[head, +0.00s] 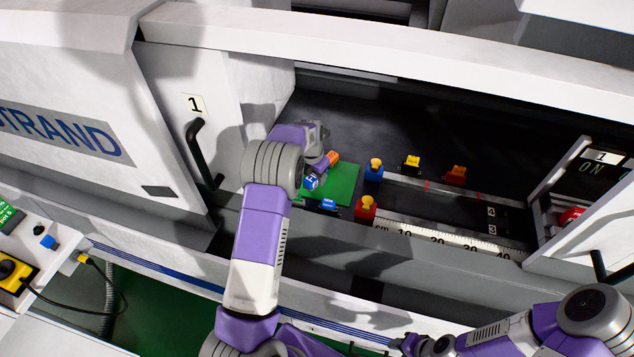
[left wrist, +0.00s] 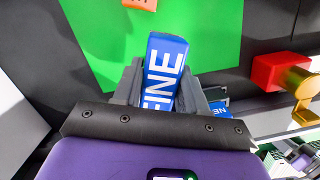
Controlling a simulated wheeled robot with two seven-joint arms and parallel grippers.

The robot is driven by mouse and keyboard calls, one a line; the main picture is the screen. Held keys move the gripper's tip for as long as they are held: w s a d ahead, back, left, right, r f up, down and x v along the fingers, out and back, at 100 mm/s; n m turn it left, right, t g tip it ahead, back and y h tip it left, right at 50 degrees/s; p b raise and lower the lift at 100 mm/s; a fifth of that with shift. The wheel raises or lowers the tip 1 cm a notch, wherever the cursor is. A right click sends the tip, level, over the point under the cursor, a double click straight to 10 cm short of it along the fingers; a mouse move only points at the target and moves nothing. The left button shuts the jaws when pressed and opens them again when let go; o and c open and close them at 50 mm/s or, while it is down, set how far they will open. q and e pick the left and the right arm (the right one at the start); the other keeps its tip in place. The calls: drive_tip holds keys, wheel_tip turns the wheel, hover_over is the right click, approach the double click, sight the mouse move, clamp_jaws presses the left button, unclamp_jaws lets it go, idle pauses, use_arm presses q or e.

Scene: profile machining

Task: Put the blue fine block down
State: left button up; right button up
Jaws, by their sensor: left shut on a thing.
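My left gripper (head: 316,172) is shut on the blue fine block (left wrist: 163,72), whose white letters "FINE" face the camera in the left wrist view. In the head view the blue fine block (head: 311,182) shows at the left edge of the green mat (head: 345,184). The green mat (left wrist: 205,30) lies behind and below the block in the left wrist view. I cannot tell whether the block touches it. An orange block (head: 332,158) is at the mat's far side, and its edge shows in the left wrist view (left wrist: 140,4). My right gripper (head: 415,345) is low at the right, its jaws unclear.
A blue labelled piece (head: 328,205) lies at the mat's front edge. A blue clamp with a yellow knob (head: 374,169) and a red one (head: 366,208) stand right of the mat. A ruler (head: 450,239) runs rightward. The machine door (head: 190,120) is at the left.

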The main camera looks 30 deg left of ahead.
sight(316, 189)
use_arm(q)
wheel_tip(316, 189, down, 4)
drive_tip(key=shift+r, duration=0.1)
drive_tip(key=shift+w, duration=0.1)
drive_tip(key=shift+f, duration=0.2)
